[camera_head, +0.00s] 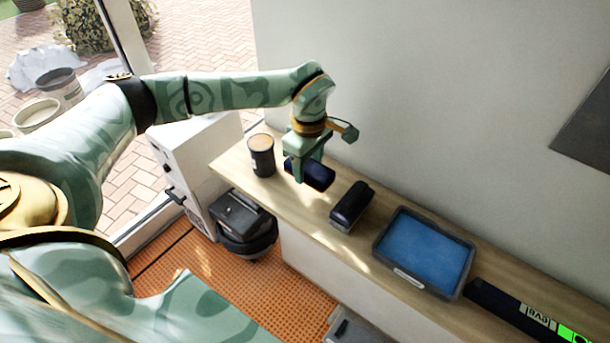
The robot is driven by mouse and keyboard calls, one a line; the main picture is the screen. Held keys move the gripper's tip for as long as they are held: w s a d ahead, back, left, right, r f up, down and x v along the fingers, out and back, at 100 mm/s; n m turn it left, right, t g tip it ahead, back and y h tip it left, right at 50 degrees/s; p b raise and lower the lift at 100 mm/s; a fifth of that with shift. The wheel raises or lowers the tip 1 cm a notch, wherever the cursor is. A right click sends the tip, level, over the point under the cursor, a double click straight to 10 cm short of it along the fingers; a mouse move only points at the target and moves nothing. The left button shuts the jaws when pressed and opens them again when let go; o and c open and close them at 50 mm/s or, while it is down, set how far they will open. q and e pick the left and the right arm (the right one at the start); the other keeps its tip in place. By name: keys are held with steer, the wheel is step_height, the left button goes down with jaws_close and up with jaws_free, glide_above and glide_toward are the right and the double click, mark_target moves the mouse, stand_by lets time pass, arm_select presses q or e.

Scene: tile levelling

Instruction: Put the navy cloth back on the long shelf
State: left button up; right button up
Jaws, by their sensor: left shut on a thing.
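The navy cloth (318,174) is a small, dark, folded-looking bundle at the long shelf. My left gripper (301,172) points down from above and is shut on it, with a finger covering part of its left side. The cloth is over the pale wood top of the long shelf (300,203) or very close to it; I cannot tell whether it touches. The shelf runs along the white wall from upper left to lower right. My right gripper is not in view.
A dark cup with a tan top (261,155) stands left of the cloth. A dark navy block with a grey base (350,206) lies to its right, then a blue-filled tray (424,251) and a long black level (518,310).

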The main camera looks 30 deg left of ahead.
arm_select(q)
steer(key=shift+w+a+f, duration=0.1)
steer(key=shift+a+f, duration=0.3)
steer(key=shift+f, duration=0.1)
steer(key=f, duration=0.3)
steer(key=shift+a+f+b, duration=0.25)
steer(key=shift+b, duration=0.05)
steer(key=o, duration=0.9)
steer(key=shift+r, duration=0.2)
step_height(320, 180, up, 11)
steer(key=shift+w+p, duration=0.1)
steer(key=shift+p, duration=0.75)
steer(key=shift+r, duration=0.35)
